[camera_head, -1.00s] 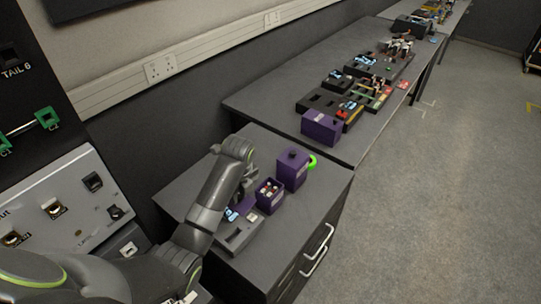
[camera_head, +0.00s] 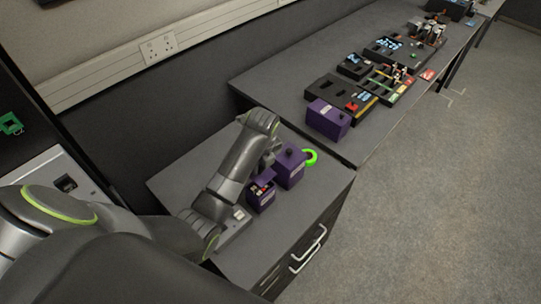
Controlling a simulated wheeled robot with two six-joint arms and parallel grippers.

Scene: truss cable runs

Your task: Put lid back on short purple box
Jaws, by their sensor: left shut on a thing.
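The short purple box (camera_head: 263,200) stands open on the near cabinet, with small red and white items showing inside. A purple lid (camera_head: 267,175) is above its back part, tilted, and does not cover the whole opening. My left gripper (camera_head: 268,164) is shut on the lid, partly hidden behind my own wrist and arm. Whether the lid touches the box rim is too small to tell. My right gripper is not in view.
A taller purple box (camera_head: 291,170) with a black knob stands right behind the short box, close to my left gripper. A green ring (camera_head: 311,157) is beside it. A grey tray (camera_head: 235,228) lies in front. Another purple box (camera_head: 327,121) stands on the far bench (camera_head: 290,88).

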